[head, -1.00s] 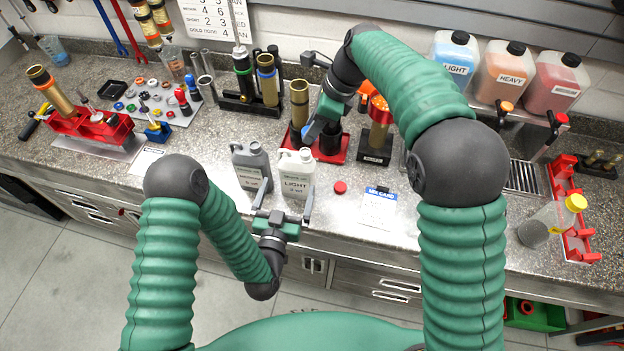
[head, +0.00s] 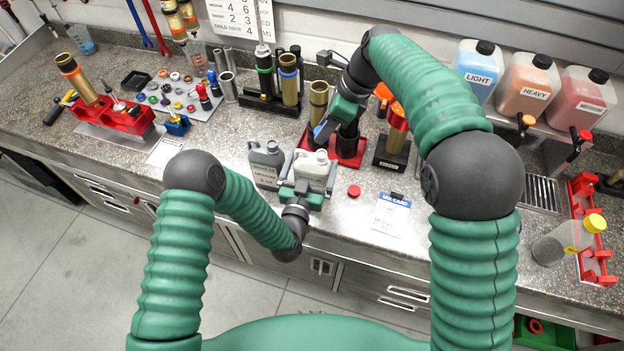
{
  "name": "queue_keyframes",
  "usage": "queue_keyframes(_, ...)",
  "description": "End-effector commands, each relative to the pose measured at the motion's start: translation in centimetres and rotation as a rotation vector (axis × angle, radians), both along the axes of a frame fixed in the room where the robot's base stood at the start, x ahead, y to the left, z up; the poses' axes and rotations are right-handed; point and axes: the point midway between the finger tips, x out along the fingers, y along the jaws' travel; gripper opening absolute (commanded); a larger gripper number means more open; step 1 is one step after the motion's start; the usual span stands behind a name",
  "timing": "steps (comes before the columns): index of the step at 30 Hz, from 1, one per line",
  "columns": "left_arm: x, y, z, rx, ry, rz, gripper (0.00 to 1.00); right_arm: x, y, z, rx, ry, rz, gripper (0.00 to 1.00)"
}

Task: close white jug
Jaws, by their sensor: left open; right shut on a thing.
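The white jug (head: 312,169) stands upright on the counter, beside a grey jug (head: 266,162) on its left. A small round red cap (head: 354,191) lies on the counter to the right of the white jug. My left gripper (head: 309,169) is open, with one finger on each side of the white jug. I cannot tell whether the fingers touch it. My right gripper (head: 338,124) is over the red tray (head: 347,160) behind the jugs. It is shut on a dark part, mostly hidden by the gripper.
A gold cylinder (head: 318,98) stands at the left of the red tray. A black block (head: 391,155) with a copper-coloured cylinder is to its right. A blue-headed card (head: 393,214) lies right of the cap. Labelled fluid bottles (head: 525,85) stand at the back right.

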Motion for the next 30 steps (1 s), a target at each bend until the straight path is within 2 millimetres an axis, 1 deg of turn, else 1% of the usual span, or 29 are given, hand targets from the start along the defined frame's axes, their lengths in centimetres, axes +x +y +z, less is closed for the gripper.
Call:
queue_keyframes(1, 0.8, -0.1, 0.1, -0.002, -0.003, 0.002, 1.00, 0.0, 0.0, 0.0, 0.000, 0.000, 0.000, 0.00)
queue_keyframes(3, 1.7, -0.4, 0.0, -0.001, -0.002, 0.001, 1.00, 0.0, 0.0, 0.0, 0.000, 0.000, 0.000, 0.00)
queue_keyframes(6, 2.5, -0.6, 0.0, 0.000, -0.001, 0.000, 1.00, 0.0, 0.0, 0.0, 0.000, -0.001, 0.000, 0.00)
queue_keyframes(10, 2.9, -0.7, 0.0, 0.000, 0.000, 0.000, 1.00, -0.1, 0.0, 0.0, 0.000, -0.001, 0.000, 0.00)
queue_keyframes(16, 2.9, -0.8, 0.0, 0.000, 0.001, 0.000, 1.00, 0.0, 0.0, 0.0, 0.000, -0.001, 0.000, 0.00)
queue_keyframes(17, 2.9, -0.8, 0.0, 0.000, 0.000, 0.000, 0.97, 0.0, 0.0, 0.0, 0.000, 0.000, 0.000, 0.00)
queue_keyframes(30, 2.9, -0.7, 0.0, 0.000, 0.001, 0.000, 0.40, 0.0, 0.0, 0.0, 0.000, -0.001, 0.000, 0.00)
